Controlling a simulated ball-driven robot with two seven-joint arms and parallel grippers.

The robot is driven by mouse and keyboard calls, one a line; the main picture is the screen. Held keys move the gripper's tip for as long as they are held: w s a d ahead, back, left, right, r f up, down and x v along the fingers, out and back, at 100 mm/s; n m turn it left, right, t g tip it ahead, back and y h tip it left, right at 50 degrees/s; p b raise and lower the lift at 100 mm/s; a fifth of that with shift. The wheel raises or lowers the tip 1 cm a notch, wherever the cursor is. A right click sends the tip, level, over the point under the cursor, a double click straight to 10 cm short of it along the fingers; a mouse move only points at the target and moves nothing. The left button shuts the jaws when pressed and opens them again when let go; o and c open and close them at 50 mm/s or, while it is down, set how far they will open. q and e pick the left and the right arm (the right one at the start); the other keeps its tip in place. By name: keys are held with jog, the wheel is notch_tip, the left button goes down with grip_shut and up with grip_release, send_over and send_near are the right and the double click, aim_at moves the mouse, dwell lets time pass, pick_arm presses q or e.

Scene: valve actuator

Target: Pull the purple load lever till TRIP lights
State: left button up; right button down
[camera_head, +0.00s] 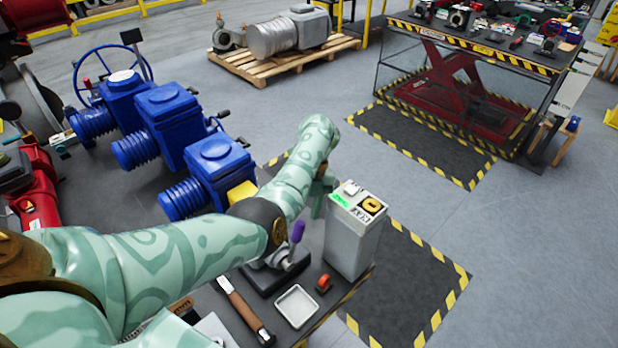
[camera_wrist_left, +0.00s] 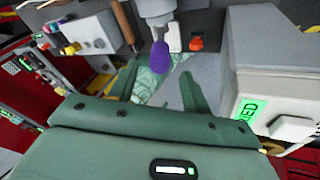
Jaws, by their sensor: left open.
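The purple load lever (camera_head: 297,231) stands up from a grey metal base on the dark bench, left of a grey control box (camera_head: 350,240). In the left wrist view the purple grip (camera_wrist_left: 160,58) appears between my finger directions, beyond the palm; contact is not evident. My left gripper (camera_head: 318,203) is open, above and behind the lever, partly hidden by my arm and the box. A green lit label shows on the box (camera_wrist_left: 249,110), its word partly cut off, ending in "ED". My right gripper is not in view.
A white tray (camera_head: 296,306), a red-orange item (camera_head: 324,283) and a wooden-handled tool (camera_head: 244,310) lie on the bench near the lever. Blue valve actuators (camera_head: 172,125) stand to the left.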

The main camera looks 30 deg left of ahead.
pick_arm(q)
jog(key=v, duration=0.9)
jog(key=shift+w+r+p, duration=0.2)
jog(key=shift+r+p, duration=0.1)
